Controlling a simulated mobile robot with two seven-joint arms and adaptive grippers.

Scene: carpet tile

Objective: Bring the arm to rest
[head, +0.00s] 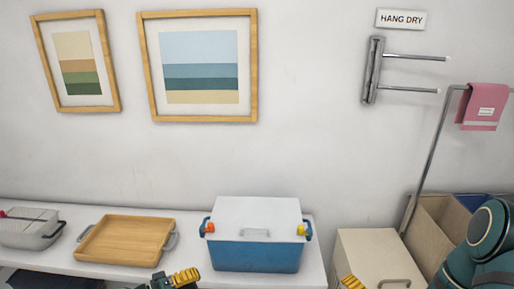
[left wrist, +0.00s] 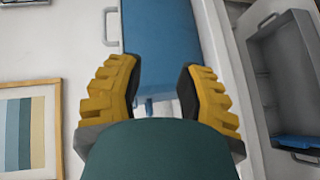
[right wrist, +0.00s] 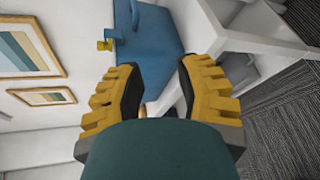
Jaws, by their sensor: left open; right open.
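My left gripper (left wrist: 158,90) is open and empty in the left wrist view, with the blue cooler box (left wrist: 155,45) beyond its fingers. In the head view only its yellow and dark tip (head: 172,280) shows at the bottom edge, below and left of the cooler. My right gripper (right wrist: 155,90) is open and empty in the right wrist view, with the cooler (right wrist: 148,45) beyond it. In the head view a yellow fingertip of it (head: 352,282) shows at the bottom edge, and my teal right arm bends in at the lower right.
A white shelf (head: 320,275) carries a blue cooler with white lid (head: 257,257), a wooden tray (head: 125,240) and a grey basket (head: 28,232). A cream cabinet (head: 370,250) and a cardboard box (head: 428,232) stand at right. A pink towel (head: 484,105) hangs on a rail; wall rods (head: 410,90) stick out.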

